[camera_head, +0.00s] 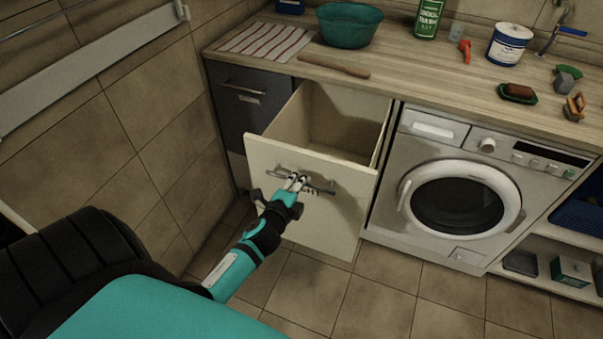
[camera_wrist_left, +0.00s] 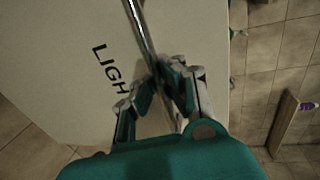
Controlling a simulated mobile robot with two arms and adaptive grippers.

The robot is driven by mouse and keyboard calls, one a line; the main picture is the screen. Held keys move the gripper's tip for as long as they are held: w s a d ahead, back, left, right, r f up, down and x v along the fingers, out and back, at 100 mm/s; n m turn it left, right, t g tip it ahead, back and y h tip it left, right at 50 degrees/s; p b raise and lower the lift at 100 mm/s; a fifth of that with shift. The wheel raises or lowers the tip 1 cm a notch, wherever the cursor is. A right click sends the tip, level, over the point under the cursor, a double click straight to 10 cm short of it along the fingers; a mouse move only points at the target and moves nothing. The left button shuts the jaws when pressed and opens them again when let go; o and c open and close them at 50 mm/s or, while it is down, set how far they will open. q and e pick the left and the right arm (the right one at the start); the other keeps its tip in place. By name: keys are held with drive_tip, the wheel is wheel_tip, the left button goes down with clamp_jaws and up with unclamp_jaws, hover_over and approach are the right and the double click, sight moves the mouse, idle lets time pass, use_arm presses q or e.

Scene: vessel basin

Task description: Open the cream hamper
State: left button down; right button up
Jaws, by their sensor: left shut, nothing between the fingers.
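The cream hamper (camera_head: 335,215) is a pull-out unit under the counter. It stands out from the counter line, and its hollow inside shows from above. A metal bar handle (camera_head: 322,187) runs across its front. My left gripper (camera_head: 297,181) is at the handle, with its fingers shut and nothing held between them. In the left wrist view the gripper (camera_wrist_left: 160,85) is close to the cream front (camera_wrist_left: 60,50), which bears dark letters reading "LIGH". The handle bar (camera_wrist_left: 138,25) runs up from the fingertips there. Contact with the bar is unclear. My right gripper is out of view.
A dark grey unit (camera_head: 235,95) is left of the hamper, and a washing machine (camera_head: 440,190) is right of it. The wooden counter (camera_head: 420,80) above holds a teal basin (camera_head: 348,30) and a striped cloth (camera_head: 265,40). Tiled floor (camera_head: 370,305) in front is clear.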

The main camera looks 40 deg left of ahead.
use_arm(q)
drive_tip(key=shift+s+d, duration=0.15)
drive_tip(key=shift+s, duration=0.4)
drive_tip(key=c, duration=2.1)
unclamp_jaws()
drive_tip(key=o, duration=0.7)
drive_tip(key=v, duration=1.2)
drive_tip(key=shift+r, duration=0.1)
